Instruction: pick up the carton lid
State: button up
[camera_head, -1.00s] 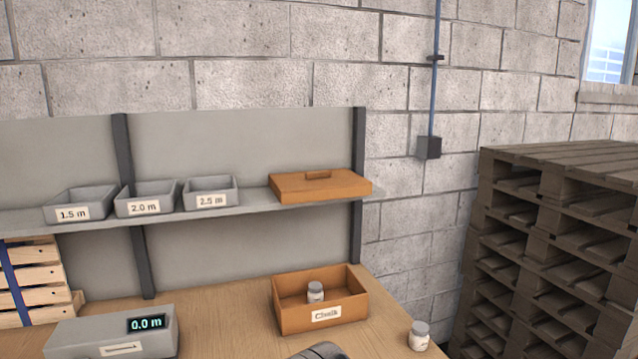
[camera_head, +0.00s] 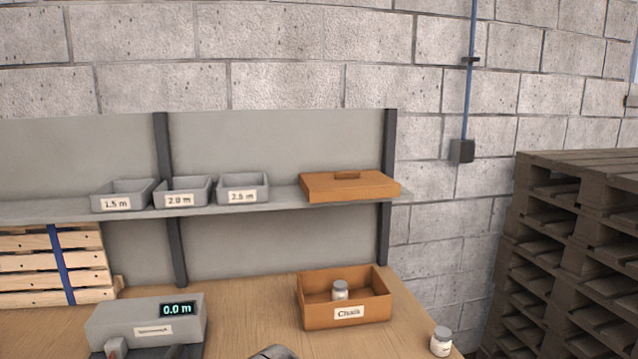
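The carton lid (camera_head: 335,190) is a flat orange-brown panel with a small raised handle on top. It lies on the right end of the grey wall shelf (camera_head: 240,206). Below it, on the wooden bench, stands an open orange-brown carton (camera_head: 315,315) labelled "Chalk", with a small pale jar (camera_head: 340,291) inside. My gripper's fingers are not in view. A grey rounded shape at the bottom edge is cut off, and I cannot tell what it is.
Grey bins (camera_head: 183,190) marked 1.5 m, 2.0 m and 2.5 m stand on the shelf left of the lid. A grey box (camera_head: 140,325) reading 0.0 m and a jar (camera_head: 441,341) are on the bench. Stacked pallets (camera_head: 575,240) stand at right.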

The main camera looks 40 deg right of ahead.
aim_at(368, 185)
jog(key=u, duration=0.3)
jog(key=k, duration=1.35)
jog(key=z, duration=1.3)
jog(key=i, duration=1.25)
